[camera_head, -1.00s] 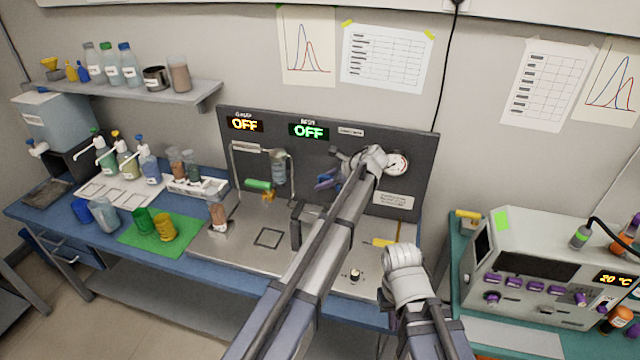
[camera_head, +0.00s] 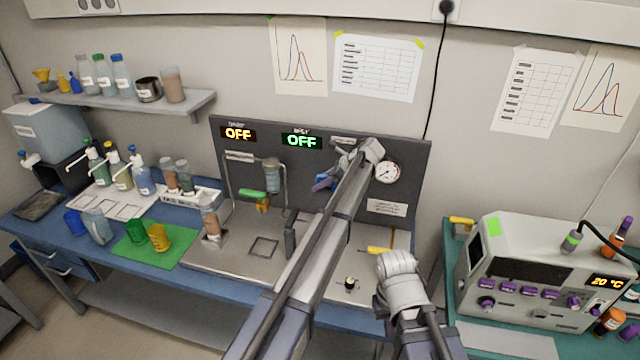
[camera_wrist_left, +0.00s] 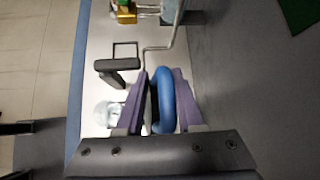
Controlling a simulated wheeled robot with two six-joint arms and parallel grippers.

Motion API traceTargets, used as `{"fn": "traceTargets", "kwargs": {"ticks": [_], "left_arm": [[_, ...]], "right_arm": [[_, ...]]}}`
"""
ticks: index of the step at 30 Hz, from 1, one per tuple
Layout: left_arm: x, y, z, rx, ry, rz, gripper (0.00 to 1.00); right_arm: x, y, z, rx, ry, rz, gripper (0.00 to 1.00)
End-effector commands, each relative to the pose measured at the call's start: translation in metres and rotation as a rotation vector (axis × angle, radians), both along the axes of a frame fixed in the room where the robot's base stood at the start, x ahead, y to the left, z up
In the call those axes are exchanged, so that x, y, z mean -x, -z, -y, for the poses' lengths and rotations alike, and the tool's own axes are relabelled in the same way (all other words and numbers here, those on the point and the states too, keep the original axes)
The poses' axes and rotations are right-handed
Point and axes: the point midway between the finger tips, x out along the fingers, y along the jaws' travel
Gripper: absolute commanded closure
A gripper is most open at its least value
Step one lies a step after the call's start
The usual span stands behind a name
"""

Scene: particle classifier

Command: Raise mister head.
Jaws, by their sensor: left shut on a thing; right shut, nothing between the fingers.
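My left gripper (camera_head: 323,183) is in front of the dark upright panel, left of the round gauge. In the left wrist view, its purple fingers (camera_wrist_left: 157,100) are shut on a blue loop-shaped part (camera_wrist_left: 163,98). This may be part of the mister head; the rest of it is hidden behind the fingers and my arm. A black post (camera_head: 291,236) stands on the steel deck below, and it also shows left of the fingers in the left wrist view (camera_wrist_left: 118,70). My right gripper (camera_head: 378,306) is low at the front right, shut and empty, mostly hidden by its wrist.
A clear vessel with a green-handled valve (camera_head: 252,194) is left. A grey instrument (camera_head: 540,262) stands right. The deck's front left (camera_head: 225,262) is clear.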

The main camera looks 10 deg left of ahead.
Motion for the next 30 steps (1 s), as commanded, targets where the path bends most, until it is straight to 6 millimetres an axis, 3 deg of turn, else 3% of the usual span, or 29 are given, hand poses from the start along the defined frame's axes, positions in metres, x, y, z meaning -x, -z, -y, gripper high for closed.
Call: {"fn": "traceTargets", "kwargs": {"ticks": [5, 6, 9, 23, 30], "left_arm": [[-0.004, 0.002, 0.004, 0.01, 0.009, 0.01, 1.0], [-0.004, 0.002, 0.004, 0.01, 0.009, 0.01, 0.63], [-0.004, 0.002, 0.004, 0.01, 0.007, 0.009, 0.51], [-0.001, 0.001, 0.004, 0.01, 0.005, 0.004, 0.5], [0.0, -0.013, 0.014, 0.008, 0.007, 0.005, 0.5]], "right_arm": [[0.0, 0.001, 0.0, 0.0, 0.0, 0.0, 1.0], [0.0, 0.001, 0.0, 0.0, 0.0, 0.0, 1.0], [0.0, 0.001, 0.0, 0.0, 0.0, 0.0, 1.0], [0.0, 0.0, 0.0, 0.0, 0.0, 0.0, 1.0], [0.0, -0.013, 0.0, 0.0, 0.001, 0.0, 1.0]]}}
